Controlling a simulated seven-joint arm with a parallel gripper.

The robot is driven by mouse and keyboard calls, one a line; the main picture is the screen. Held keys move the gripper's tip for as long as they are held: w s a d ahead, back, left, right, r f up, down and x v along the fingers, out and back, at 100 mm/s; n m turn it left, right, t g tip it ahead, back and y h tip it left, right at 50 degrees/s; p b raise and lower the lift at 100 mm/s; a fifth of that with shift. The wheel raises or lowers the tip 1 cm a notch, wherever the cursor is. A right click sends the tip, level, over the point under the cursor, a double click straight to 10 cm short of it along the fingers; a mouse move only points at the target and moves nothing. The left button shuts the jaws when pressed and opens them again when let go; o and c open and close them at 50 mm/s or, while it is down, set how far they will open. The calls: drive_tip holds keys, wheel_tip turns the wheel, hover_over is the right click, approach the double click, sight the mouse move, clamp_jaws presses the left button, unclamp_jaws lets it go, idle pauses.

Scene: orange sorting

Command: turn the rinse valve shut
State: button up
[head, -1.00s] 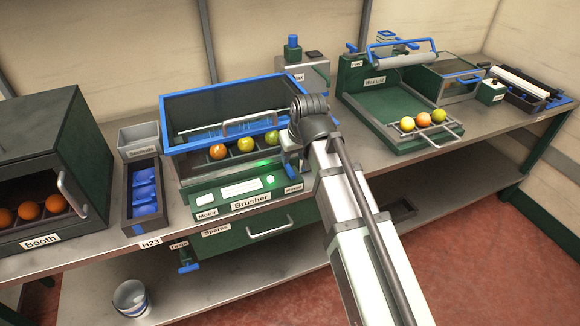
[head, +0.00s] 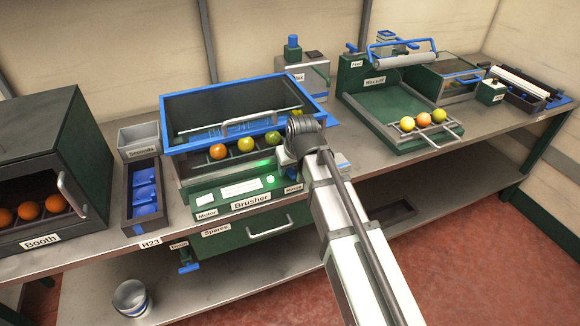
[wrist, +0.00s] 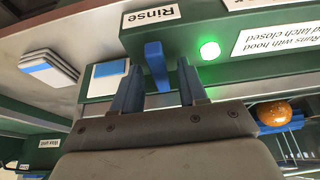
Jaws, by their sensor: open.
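The rinse valve shows in the wrist view as a blue lever handle (wrist: 155,62) on the brusher's green front, by the Rinse label (wrist: 151,15). The lever stands roughly upright in that picture. My gripper (wrist: 160,66) is open, with one blue finger on each side of the lever. Gaps show between the lever and both fingers, and I cannot see contact.
A green lamp (wrist: 209,49) glows beside the valve. The brusher's blue-rimmed hood (head: 235,97) is raised above several fruits. A blue and white pad (wrist: 109,76) and a stack of cards (wrist: 48,68) lie near my fingers. The spares drawer (head: 262,230) is below.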

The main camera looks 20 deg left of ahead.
drive_tip(key=shift+c, duration=0.3)
clamp_jaws()
drive_tip(key=m+t+h, duration=0.1)
drive_tip(key=m, duration=0.2)
drive_tip(key=shift+a+m, duration=0.15)
drive_tip(key=shift+m, duration=0.15)
drive_tip(key=shift+s+m+h, duration=0.1)
drive_tip(key=shift+m+h, duration=0.7)
drive_tip(key=shift+m, duration=1)
